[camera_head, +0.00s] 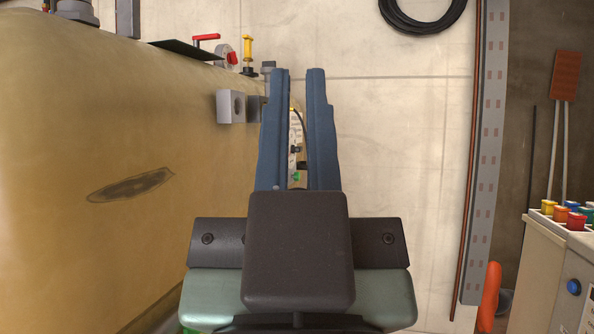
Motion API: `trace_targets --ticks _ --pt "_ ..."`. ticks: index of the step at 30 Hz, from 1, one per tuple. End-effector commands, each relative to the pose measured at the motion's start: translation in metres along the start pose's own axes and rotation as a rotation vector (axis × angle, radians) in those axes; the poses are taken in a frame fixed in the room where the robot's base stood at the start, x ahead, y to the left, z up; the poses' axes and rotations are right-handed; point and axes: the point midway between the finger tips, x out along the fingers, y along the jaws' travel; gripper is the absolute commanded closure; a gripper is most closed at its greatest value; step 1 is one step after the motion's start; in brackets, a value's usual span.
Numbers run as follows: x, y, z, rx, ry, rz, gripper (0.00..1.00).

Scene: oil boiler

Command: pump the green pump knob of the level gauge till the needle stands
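My gripper (298,78) points away from the camera, with its two long blue fingers apart and a narrow gap between them. I see nothing held at the fingertips. Through the gap, a small green part (296,176) shows low down, probably the pump knob. Above it is a strip of a pale device with dark details (295,145), which may be the level gauge. My fingers and gripper body hide most of both. I cannot see a needle or dial, and I cannot tell how far the fingers are from the green part.
A large yellowish tank (110,150) fills the left, with a red-handled valve (230,58), a yellow fitting (247,52) and a grey bracket (231,106). A black coil (422,14) hangs on the wall. A metal rail (484,150) and a cabinet (545,265) with coloured caps stand right.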

Motion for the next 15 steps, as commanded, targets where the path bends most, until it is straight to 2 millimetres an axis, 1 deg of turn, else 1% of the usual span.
trace_targets --ticks 1,2,5,8,15 --pt "0.009 0.0 -0.009 0.0 0.0 0.0 0.99" --pt "0.013 0.0 -0.012 0.0 0.0 0.0 1.0" --pt "0.03 0.0 -0.029 0.0 0.0 0.0 1.0" --pt "0.052 0.0 -0.05 0.0 0.0 0.0 1.0" --pt "0.112 0.0 -0.106 0.001 0.001 -0.001 1.0"
